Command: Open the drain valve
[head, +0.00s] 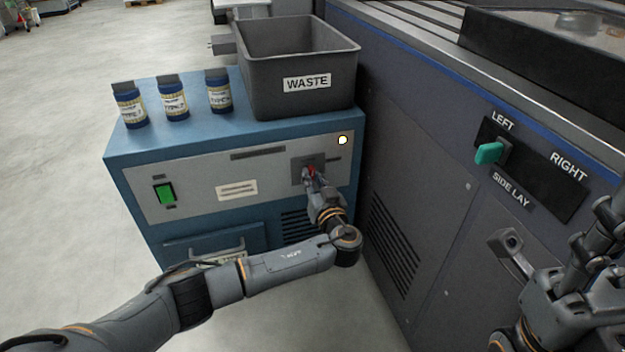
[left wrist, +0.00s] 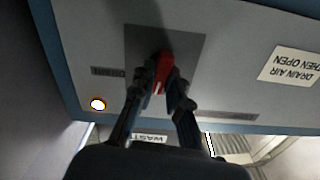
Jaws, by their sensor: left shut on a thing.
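The drain valve's red handle (head: 310,171) sits on a dark square plate (head: 299,176) on the grey front panel of the blue unit. In the left wrist view the red handle (left wrist: 163,66) stands between my fingertips. My left gripper (head: 313,180) is shut on the handle, and the fingers hide part of it; in the left wrist view the gripper (left wrist: 160,82) touches it from both sides. A round lit lamp (head: 343,140) glows pale yellow at the panel's upper right.
A grey WASTE bin (head: 270,85) and several blue bottles (head: 173,100) stand on the blue unit (head: 190,137). A green switch (head: 165,194) is on the panel's left. A dark machine with a green SIDE LAY lever (head: 489,152) closes off the right. Floor is free at left.

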